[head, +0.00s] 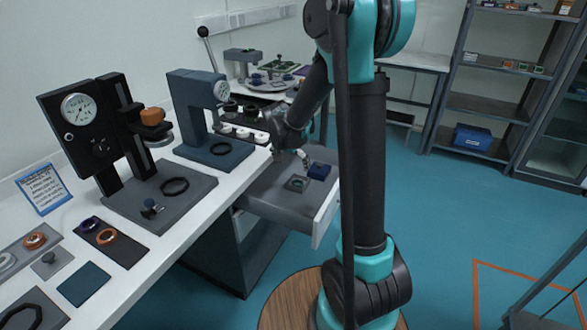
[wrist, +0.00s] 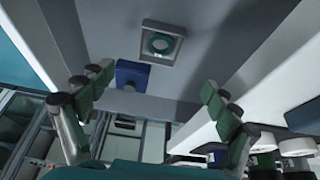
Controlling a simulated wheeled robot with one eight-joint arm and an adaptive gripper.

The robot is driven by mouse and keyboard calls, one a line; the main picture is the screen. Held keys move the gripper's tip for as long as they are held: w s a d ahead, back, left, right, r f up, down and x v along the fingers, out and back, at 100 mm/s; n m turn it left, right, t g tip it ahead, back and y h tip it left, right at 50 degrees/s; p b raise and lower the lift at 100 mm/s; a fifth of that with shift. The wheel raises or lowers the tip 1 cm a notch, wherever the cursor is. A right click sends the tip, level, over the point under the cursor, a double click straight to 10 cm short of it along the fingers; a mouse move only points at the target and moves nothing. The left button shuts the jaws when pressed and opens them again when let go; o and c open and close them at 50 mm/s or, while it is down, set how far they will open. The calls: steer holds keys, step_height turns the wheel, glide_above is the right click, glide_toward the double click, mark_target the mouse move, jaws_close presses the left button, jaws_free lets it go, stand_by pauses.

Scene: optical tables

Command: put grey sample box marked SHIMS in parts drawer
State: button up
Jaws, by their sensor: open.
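A small open-topped grey box (head: 297,186) with a green ring in it sits inside the pulled-out parts drawer (head: 266,192). The box (wrist: 163,61) and the drawer floor (wrist: 105,20) also show in the wrist view. I cannot read any SHIMS marking. A blue box (head: 319,171) lies in the drawer beside it, also seen in the wrist view (wrist: 132,75). My gripper (head: 289,153) is above the far part of the drawer, apart from both boxes. In the wrist view my gripper (wrist: 155,94) has its fingers wide apart with nothing between them.
The white bench (head: 160,220) left of the drawer carries a dark gauge press (head: 100,130), a blue-grey instrument (head: 205,115), and several rings and pads. Shelving (head: 490,100) with a blue bin (head: 472,137) stands at the back right.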

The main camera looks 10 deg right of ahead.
mark_target(321, 221)
steer(key=s+d+n+y, duration=0.1)
steer(key=s+n, duration=0.1)
steer(key=s, duration=0.6)
steer(key=s+d+n+y, duration=0.1)
steer(key=s+d+n, duration=0.1)
steer(key=s, duration=0.7)
steer(key=s+d+f+n, duration=0.1)
steer(key=s+d+n, duration=0.1)
steer(key=s, duration=0.7)
steer(key=shift+s+d+n+y, duration=0.1)
steer(key=shift+s+n+y, duration=0.15)
steer(key=shift+n+y, duration=0.2)
steer(key=shift+s, duration=0.15)
